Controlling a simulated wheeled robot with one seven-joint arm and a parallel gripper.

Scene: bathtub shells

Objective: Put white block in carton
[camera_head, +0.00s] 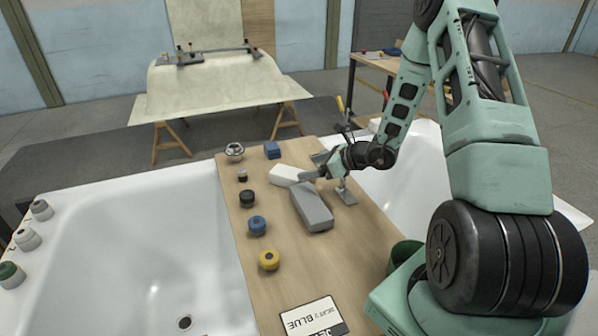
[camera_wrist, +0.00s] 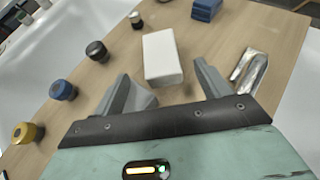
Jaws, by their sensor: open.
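The white block (camera_head: 285,174) lies on the wooden board between the two tubs. In the wrist view the white block (camera_wrist: 162,57) is ahead of and between the fingertips. My gripper (camera_head: 314,168) is open and empty just right of the block, low over the board; its two grey fingers show in the wrist view (camera_wrist: 160,72). I cannot tell whether either finger touches the block. A white-and-black printed item (camera_head: 312,317) with lettering sits at the board's front edge, partly cut off; I cannot tell whether it is the carton.
A grey block (camera_head: 314,210) lies close in front of my gripper. A blue block (camera_head: 272,150) and several round knobs, including a yellow one (camera_head: 269,260), stand along the board's left. A silvery piece (camera_wrist: 250,72) lies right of the fingers. A white tub (camera_head: 130,225) lies left.

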